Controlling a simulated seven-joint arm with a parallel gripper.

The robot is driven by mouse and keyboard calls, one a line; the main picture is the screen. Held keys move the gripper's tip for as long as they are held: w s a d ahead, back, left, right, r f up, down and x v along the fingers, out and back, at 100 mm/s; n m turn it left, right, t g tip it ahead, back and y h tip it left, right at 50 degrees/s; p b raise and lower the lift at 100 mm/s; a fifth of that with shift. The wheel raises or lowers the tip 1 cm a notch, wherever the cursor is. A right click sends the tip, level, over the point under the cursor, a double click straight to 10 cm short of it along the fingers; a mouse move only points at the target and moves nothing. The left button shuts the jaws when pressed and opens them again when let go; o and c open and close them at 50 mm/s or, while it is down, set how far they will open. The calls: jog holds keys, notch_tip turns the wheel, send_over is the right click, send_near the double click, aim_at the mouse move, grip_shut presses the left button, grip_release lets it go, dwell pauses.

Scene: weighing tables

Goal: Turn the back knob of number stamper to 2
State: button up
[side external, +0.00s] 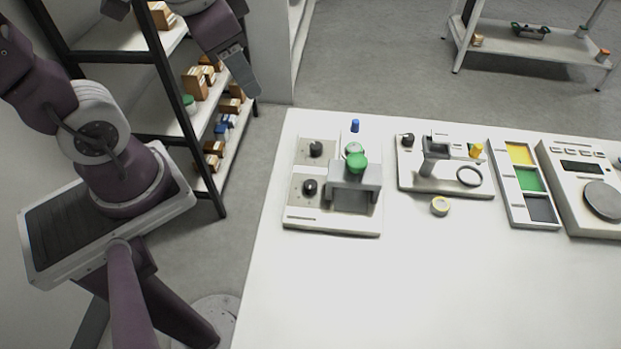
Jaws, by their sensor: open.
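The number stamper appears to be the white device (300,218) at the left of the table, with two black knobs on its left side and a grey press with green round handles (357,162) on its right. The back knob (316,149) is the farther one. The front knob (310,187) is nearer. The numbers around the knobs are too small to read. My gripper (248,92) is raised at the upper left, left of the stamper and well apart from it. It is open, with nothing seen between its fingers.
A blue piece (355,126) stands behind the stamper. To the right are another grey-armed device (436,160), a tape roll (440,206), a colour-pad tray (529,180) and a scale (603,200). The table's front (420,290) is clear. Shelves (165,100) stand behind my arm.

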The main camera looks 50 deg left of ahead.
jog(key=w+d+f+m+g, duration=0.1)
jog(key=w+f+m+g, duration=0.15)
jog(key=w+f, duration=0.45)
jog(key=m+g+h, duration=0.2)
jog(key=m, duration=0.2)
send_over(311, 184)
jog(key=shift+t, duration=0.25)
notch_tip(311, 184, down, 13)
jog(key=shift+r, duration=0.2)
notch_tip(311, 184, down, 7)
jog(key=shift+f, duration=0.1)
grip_shut()
